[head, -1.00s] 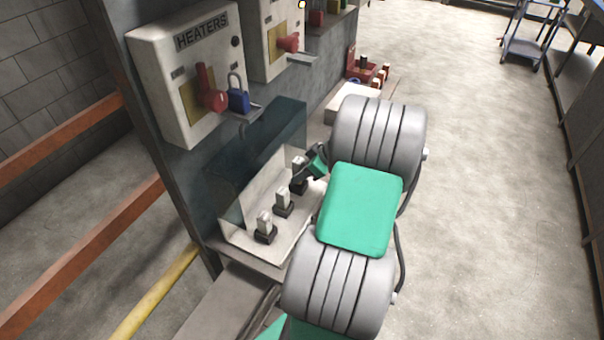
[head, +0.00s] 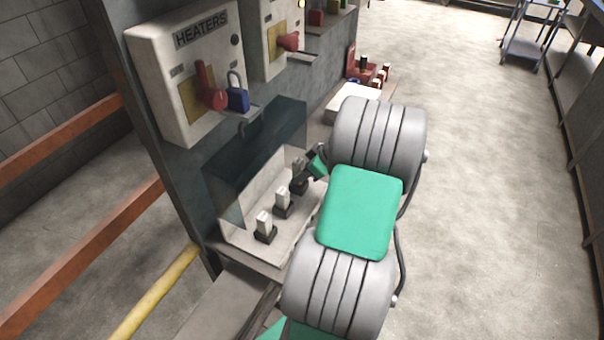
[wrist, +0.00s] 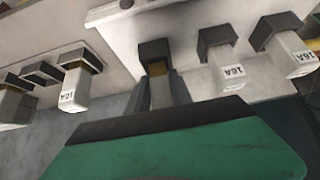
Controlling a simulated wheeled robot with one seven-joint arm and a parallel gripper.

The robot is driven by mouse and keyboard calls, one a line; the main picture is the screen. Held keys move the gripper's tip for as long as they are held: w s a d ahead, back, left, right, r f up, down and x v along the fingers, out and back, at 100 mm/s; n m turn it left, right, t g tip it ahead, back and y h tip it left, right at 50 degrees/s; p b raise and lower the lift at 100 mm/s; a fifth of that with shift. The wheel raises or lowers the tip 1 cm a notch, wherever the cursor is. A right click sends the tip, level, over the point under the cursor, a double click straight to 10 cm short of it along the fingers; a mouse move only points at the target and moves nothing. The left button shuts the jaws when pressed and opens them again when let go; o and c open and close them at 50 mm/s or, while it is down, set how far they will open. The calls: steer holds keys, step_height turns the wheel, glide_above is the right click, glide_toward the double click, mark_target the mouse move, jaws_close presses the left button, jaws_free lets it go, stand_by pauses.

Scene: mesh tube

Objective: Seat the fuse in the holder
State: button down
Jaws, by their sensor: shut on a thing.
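My gripper (wrist: 160,92) is shut on the fuse (wrist: 158,70), which shows only as a narrow brownish strip between the fingers in the wrist view. The fuse's end lies in line with a dark holder (wrist: 154,47) and meets it or nearly so; I cannot tell how deep it sits. In the head view my gripper (head: 306,170) reaches into the open pale fuse box (head: 288,256) at its far holder. Most of the held fuse is hidden by the fingers.
Pale fuses (head: 264,223) and (head: 283,197) stand in dark holders nearer in the box. Several 16A fuses (wrist: 229,72) flank my fingers in the wrist view. A clear cover (head: 275,128) tilts up behind. A padlocked HEATERS switch box (head: 180,60) hangs above.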

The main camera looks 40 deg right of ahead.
steer(key=shift+f+b, duration=0.5)
steer(key=shift+f, duration=0.15)
steer(key=c, duration=1.1)
jaws_free()
steer(key=shift+o, duration=0.2)
steer(key=v, duration=0.7)
steer(key=shift+s+r, duration=0.25)
steer(key=shift+r, duration=0.05)
